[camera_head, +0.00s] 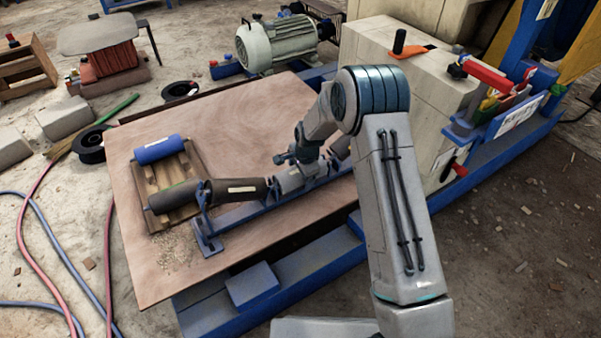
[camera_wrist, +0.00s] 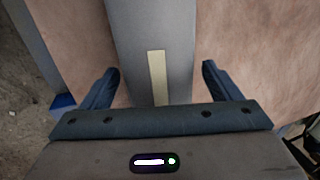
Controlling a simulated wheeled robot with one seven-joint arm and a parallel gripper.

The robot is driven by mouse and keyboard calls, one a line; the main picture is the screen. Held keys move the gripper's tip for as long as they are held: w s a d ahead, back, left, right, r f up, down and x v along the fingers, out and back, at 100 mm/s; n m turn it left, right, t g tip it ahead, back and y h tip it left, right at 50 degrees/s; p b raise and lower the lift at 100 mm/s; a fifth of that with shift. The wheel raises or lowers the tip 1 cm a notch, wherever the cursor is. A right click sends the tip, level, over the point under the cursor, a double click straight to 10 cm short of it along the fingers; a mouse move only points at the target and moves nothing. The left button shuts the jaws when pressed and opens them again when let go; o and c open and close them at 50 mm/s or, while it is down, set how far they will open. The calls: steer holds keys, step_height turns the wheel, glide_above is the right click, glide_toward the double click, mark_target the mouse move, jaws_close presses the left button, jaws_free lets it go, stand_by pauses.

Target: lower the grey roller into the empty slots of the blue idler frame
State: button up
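The grey roller (camera_wrist: 155,25) runs lengthwise between my fingers in the wrist view, with a pale strip along its top. In the head view its grey body (camera_head: 288,181) shows partly under my gripper (camera_head: 302,163). The blue idler frame (camera_head: 265,208) lies below on the board. A dark labelled roller (camera_head: 218,192) sits at the frame's left end. The middle slots are hidden, so contact there cannot be told.
A wooden pallet (camera_head: 181,170) holds a blue roller (camera_head: 158,150) left of the frame. The plywood board (camera_head: 235,125) is bare behind the frame. A beige machine body (camera_head: 425,95) stands close at right, and a motor (camera_head: 277,45) stands behind.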

steer(key=shift+s+f, duration=0.1)
steer(key=shift+f, duration=0.05)
steer(key=p+v, duration=0.4)
steer(key=v, duration=1)
steer(key=s+d+r+n+p, duration=0.25)
steer(key=s+r+p, duration=0.2)
steer(key=r, duration=0.45)
steer(key=s+d+r+n+p, duration=0.1)
steer(key=s+d+r+p, duration=0.3)
steer(key=r, duration=0.6)
steer(key=s+d+r+n+p, duration=0.2)
steer(key=r+p, duration=0.4)
steer(key=r, duration=0.3)
steer(key=s+d+r+n+p, duration=0.2)
steer(key=s+d+r+p, duration=0.1)
steer(key=s+r+p, duration=0.4)
steer(key=s+d+r+n+h+p, duration=0.1)
steer(key=s+d+r+n+p, duration=0.2)
steer(key=s+r+p, duration=0.4)
steer(key=shift+s+d+r+h, duration=0.3)
steer(key=shift+s+d+r, duration=0.55)
steer(key=shift+s+r, duration=2)
steer(key=shift+s+f+n, duration=0.2)
steer(key=shift+n, duration=0.05)
